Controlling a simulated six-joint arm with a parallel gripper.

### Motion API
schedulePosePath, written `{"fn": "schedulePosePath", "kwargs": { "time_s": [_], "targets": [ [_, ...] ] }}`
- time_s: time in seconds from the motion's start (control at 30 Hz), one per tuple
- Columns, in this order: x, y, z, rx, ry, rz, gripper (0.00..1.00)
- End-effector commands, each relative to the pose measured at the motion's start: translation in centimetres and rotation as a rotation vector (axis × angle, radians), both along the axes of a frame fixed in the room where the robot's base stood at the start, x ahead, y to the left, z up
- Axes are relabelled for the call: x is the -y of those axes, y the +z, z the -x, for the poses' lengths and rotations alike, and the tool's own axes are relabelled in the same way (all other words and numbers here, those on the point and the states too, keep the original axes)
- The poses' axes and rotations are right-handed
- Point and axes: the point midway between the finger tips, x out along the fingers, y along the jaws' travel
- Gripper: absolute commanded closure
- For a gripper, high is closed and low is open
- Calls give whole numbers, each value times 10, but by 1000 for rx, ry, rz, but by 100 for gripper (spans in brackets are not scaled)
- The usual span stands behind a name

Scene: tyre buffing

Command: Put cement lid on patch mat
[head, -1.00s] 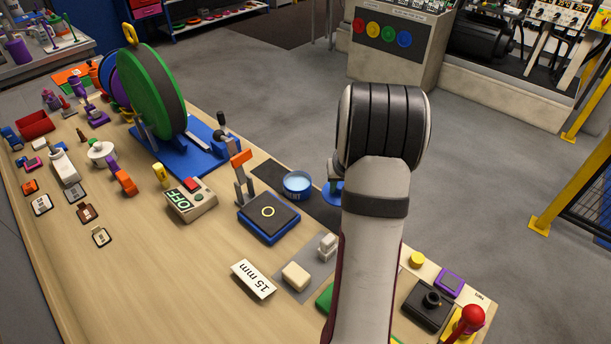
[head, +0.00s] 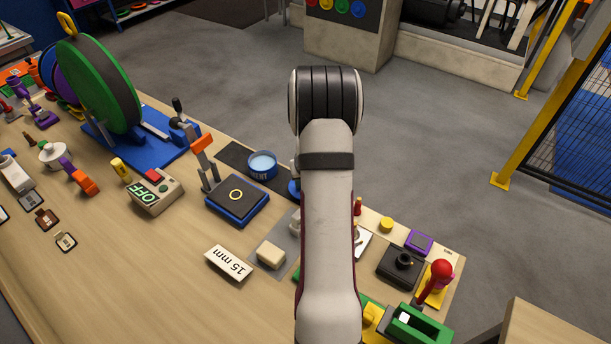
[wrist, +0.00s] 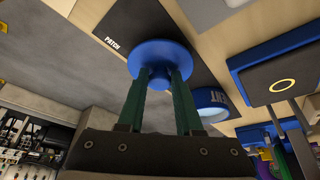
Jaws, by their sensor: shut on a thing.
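My gripper (wrist: 158,82) is shut on the cement lid (wrist: 165,54), a blue disc with a knob, which the green fingers grip. In the wrist view the lid overlaps the dark patch mat (wrist: 116,30), beside its PATCH label; I cannot tell whether they touch. In the head view only a blue sliver of the lid (head: 294,188) shows left of my arm, which hides my gripper. The open blue cement tin (head: 262,166) stands on the dark strip (head: 234,154) left of the lid; it also shows in the wrist view (wrist: 210,98).
A cream block (head: 271,255) and a 15 mm sign (head: 229,263) lie nearer. The table's front left is largely clear.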

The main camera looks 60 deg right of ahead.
Motion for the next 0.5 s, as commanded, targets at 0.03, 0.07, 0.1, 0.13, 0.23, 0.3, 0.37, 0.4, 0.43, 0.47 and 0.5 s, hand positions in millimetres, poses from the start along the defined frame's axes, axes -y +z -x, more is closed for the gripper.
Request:
{"fn": "schedulePosePath", "kwargs": {
  "time_s": [0.03,0.07,0.1,0.13,0.23,0.3,0.37,0.4,0.43,0.47,0.5],
  "targets": [
    [0,0,0,0,0,0,100],
    [0,0,0,0,0,0,100],
    [0,0,0,0,0,0,100],
    [0,0,0,0,0,0,100],
    [0,0,0,0,0,0,100],
    [0,-1,0,0,1,0,100],
    [0,-2,0,0,1,0,100],
    [0,-3,0,0,1,0,100],
    [0,-4,0,0,0,-1,100],
    [0,-5,0,0,0,-1,100],
    [0,-6,0,0,0,-1,100]
  ]
}}
